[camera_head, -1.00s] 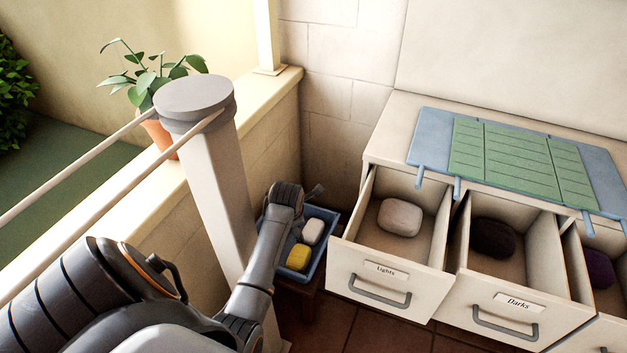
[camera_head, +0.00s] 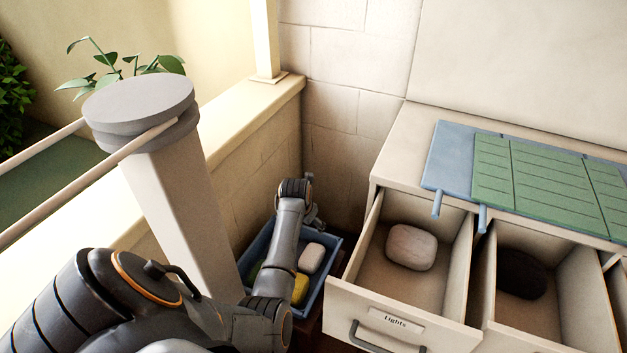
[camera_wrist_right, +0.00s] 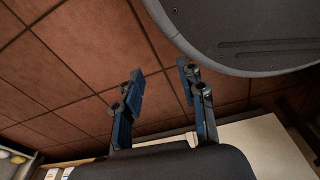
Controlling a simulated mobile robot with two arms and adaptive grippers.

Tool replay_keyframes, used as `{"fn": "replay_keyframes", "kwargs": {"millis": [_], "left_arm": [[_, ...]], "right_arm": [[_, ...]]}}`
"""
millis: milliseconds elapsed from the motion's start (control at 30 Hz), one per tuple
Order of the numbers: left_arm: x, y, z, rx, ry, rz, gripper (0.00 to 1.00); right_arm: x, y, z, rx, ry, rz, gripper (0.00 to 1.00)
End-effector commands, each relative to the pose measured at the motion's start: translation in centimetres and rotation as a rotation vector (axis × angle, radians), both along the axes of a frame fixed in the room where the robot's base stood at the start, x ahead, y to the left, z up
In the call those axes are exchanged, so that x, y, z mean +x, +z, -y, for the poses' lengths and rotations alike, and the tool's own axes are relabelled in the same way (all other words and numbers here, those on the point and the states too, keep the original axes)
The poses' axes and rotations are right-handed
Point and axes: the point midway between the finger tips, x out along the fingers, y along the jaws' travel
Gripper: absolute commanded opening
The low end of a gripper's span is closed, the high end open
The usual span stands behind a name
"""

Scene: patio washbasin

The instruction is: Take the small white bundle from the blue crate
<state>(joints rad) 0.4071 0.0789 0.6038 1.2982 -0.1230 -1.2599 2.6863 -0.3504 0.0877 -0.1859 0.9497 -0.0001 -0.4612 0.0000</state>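The small white bundle (camera_head: 312,258) lies in the blue crate (camera_head: 331,262) low by the wall, beside a yellow bundle (camera_head: 300,288). My left arm reaches across the crate and hides part of its inside. My left gripper (camera_head: 314,217) is at the crate's far end, beyond the white bundle and apart from it in the picture. Its fingers are mostly hidden behind the wrist, so its opening is unclear. My right gripper (camera_wrist_right: 161,75) is open and empty above the tiled floor in the right wrist view.
Open drawers stand right of the crate; the one labelled Lights (camera_head: 345,313) holds a pale bundle (camera_head: 411,247), the neighbouring drawer a dark bundle (camera_head: 521,273). A pale post (camera_head: 180,215) stands left of the crate. A green-and-blue mat (camera_head: 455,160) lies on the cabinet top.

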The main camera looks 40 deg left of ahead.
Motion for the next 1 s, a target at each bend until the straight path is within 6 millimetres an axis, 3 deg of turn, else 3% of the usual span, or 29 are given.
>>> {"fn": "replay_keyframes", "kwargs": {"millis": [33,267,400,600,1000], "left_arm": [[0.0,-1.4,0.0,0.000,0.000,0.000,0.85],[0.0,-4.9,0.0,0.000,-0.001,0.000,0.85],[0.0,-8.2,0.0,0.000,-0.001,0.000,0.85],[0.0,-12.8,0.0,0.001,-0.002,0.000,0.85],[0.6,-15.8,-0.4,0.002,-0.002,-0.001,0.85]], "right_arm": [[0.7,-0.9,-0.1,0.001,-0.001,0.006,0.40],[3.5,-1.9,-0.6,0.004,-0.005,0.025,0.40],[5.6,-2.7,-1.0,0.006,-0.009,0.040,0.40],[8.7,-2.7,-1.5,0.009,-0.014,0.064,0.40],[10.9,0.1,-1.8,0.012,-0.019,0.088,0.40]]}}
